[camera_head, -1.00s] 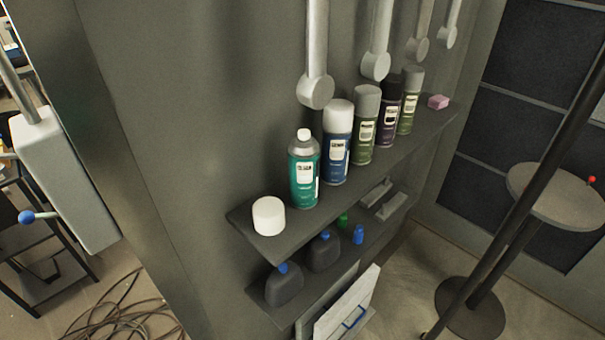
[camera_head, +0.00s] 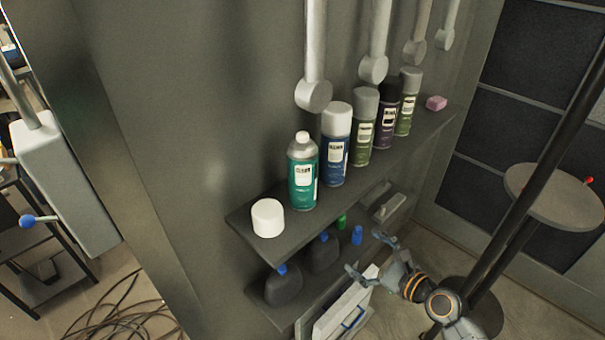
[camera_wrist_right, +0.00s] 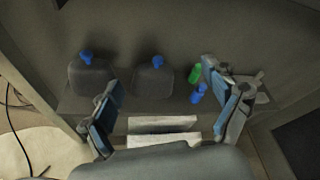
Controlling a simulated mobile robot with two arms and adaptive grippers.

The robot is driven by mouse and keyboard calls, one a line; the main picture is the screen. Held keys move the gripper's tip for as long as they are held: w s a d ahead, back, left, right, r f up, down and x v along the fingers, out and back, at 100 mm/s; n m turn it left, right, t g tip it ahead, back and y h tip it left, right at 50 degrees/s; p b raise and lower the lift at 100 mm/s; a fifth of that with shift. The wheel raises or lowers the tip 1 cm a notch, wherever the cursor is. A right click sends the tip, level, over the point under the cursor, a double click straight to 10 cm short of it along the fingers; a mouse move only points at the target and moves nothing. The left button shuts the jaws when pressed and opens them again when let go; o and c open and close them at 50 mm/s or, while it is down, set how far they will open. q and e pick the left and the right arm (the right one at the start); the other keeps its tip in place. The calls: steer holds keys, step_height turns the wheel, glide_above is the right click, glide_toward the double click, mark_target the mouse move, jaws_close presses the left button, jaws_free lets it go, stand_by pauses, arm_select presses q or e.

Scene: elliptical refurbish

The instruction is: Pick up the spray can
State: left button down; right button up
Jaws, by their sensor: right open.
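Several spray cans stand upright in a row on the upper shelf (camera_head: 262,246) in the head view. Nearest is a teal can (camera_head: 302,188) without its cap, and a loose white cap (camera_head: 267,218) sits to its left. Behind it stand a blue can with a white cap (camera_head: 336,152), a green can with a grey cap (camera_head: 363,135), a dark purple can (camera_head: 385,125) and another green can (camera_head: 407,112). My right gripper (camera_head: 362,256) is open and empty, lower than the upper shelf and to its right. Its spread fingers (camera_wrist_right: 168,108) also show in the right wrist view. My left gripper is out of view.
The lower shelf holds dark jugs with blue caps (camera_head: 283,288), which also show in the wrist view (camera_wrist_right: 153,80), and small green and blue bottles (camera_head: 357,236). A pink block (camera_head: 436,103) lies at the shelf's far end. A round stool (camera_head: 557,197) and dark pole stand right.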

mark_target(314, 191)
steer(key=s+a+r+m+y, duration=0.1)
steer(key=a+r+m+y, duration=0.15)
steer(key=r, duration=0.55)
steer(key=s+a+r+m+y, duration=0.1)
steer(key=s+a+r+y, duration=0.15)
steer(key=r, duration=0.55)
steer(key=p+x, duration=0.2)
steer(key=x, duration=0.6)
steer(key=shift+w+f, duration=0.2)
steer(key=shift+w, duration=0.1)
steer(key=x, duration=0.3)
steer(key=p+x, duration=0.1)
steer(key=x, duration=0.1)
steer(key=shift+w+d, duration=0.15)
steer(key=shift+w, duration=0.2)
steer(key=shift+w+a+f, duration=0.1)
steer(key=shift+w+a, duration=0.2)
steer(key=shift+a, duration=0.1)
steer(key=shift+s+d, duration=0.1)
steer(key=c, duration=1.4)
